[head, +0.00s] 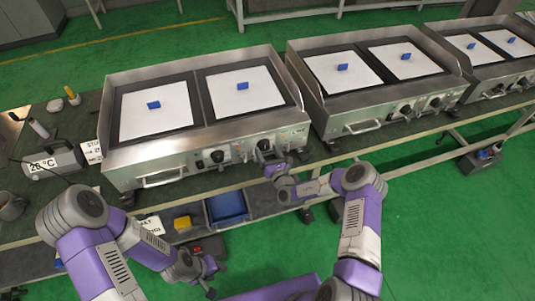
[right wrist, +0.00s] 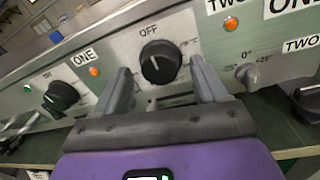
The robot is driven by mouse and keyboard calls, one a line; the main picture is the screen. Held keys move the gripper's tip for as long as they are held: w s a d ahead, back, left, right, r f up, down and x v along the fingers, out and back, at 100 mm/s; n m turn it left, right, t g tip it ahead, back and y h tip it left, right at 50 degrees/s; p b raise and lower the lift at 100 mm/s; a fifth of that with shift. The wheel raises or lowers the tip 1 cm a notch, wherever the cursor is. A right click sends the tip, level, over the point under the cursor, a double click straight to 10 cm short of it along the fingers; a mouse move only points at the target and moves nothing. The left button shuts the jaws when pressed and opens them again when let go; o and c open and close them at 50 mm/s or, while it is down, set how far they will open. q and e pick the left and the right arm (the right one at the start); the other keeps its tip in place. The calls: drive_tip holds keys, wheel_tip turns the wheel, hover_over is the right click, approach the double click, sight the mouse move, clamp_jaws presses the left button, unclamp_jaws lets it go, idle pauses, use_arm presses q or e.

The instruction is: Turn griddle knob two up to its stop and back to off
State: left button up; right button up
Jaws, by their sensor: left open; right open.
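The near griddle (head: 205,147) has two black front knobs. The right-hand knob (head: 264,145) is partly behind my right gripper (head: 275,163) in the head view. In the right wrist view this black knob (right wrist: 161,62) sits under an OFF label, with a TWO label to its right. My open right gripper (right wrist: 160,78) has one finger on each side of it, with gaps showing; contact cannot be told. The left-hand knob (right wrist: 60,97) is by the ONE label. My left gripper (head: 207,278) is low, in front of the bench, away from the griddle.
Orange lamps (right wrist: 231,24) and a small dial marked 0 and 25 (right wrist: 247,73) are on the panel. A griddle handle (head: 160,179) sticks out at left. A blue bin (head: 228,207) and yellow block (head: 182,222) are on the lower shelf. More griddles stand at right.

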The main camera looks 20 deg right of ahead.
drive_tip(key=shift+w, duration=0.15)
drive_tip(key=c, duration=1.1)
drive_tip(key=shift+o, duration=0.2)
